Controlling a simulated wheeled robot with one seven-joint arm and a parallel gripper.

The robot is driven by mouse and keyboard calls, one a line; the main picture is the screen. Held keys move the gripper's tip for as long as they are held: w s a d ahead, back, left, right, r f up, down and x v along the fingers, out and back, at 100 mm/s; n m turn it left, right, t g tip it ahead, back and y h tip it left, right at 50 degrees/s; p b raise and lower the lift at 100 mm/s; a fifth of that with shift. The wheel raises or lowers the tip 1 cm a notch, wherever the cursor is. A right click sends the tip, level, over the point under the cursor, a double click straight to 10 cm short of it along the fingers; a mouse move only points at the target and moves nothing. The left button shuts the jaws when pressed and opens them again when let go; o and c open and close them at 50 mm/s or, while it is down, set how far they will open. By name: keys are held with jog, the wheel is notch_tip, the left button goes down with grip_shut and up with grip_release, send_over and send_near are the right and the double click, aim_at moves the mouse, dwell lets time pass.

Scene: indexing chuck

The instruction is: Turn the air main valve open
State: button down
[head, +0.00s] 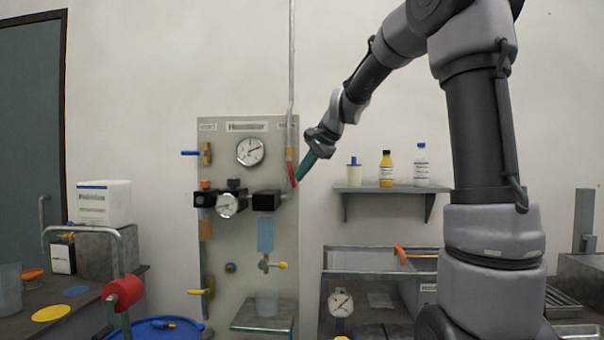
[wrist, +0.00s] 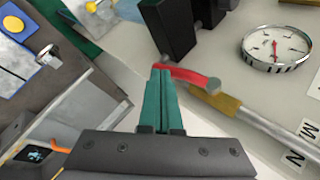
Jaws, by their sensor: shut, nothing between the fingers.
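The valve with the red lever (head: 290,168) sits on the vertical pipe at the right edge of the grey panel (head: 250,300). In the head view the lever hangs down, roughly in line with the pipe. In the wrist view the red lever (wrist: 186,74) runs left from its round pivot beside the brass-coloured valve body (wrist: 218,100). My gripper (head: 299,179) is shut and empty, its teal fingers just right of the lever's lower end. In the wrist view the fingertips (wrist: 160,74) overlap the lever's free end; I cannot tell whether they touch it.
A round gauge (head: 250,151) and dark blocks (head: 267,200) sit left of the lever. A blue-handled valve (head: 205,153) is at the panel's upper left, a yellow-handled one (head: 205,292) lower down. A shelf (head: 390,189) with bottles is at right. The wall between is clear.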

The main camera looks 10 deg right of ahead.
jog(key=shift+w+a+f, duration=0.15)
jog(key=shift+a+f, duration=0.4)
jog(key=shift+r, duration=0.2)
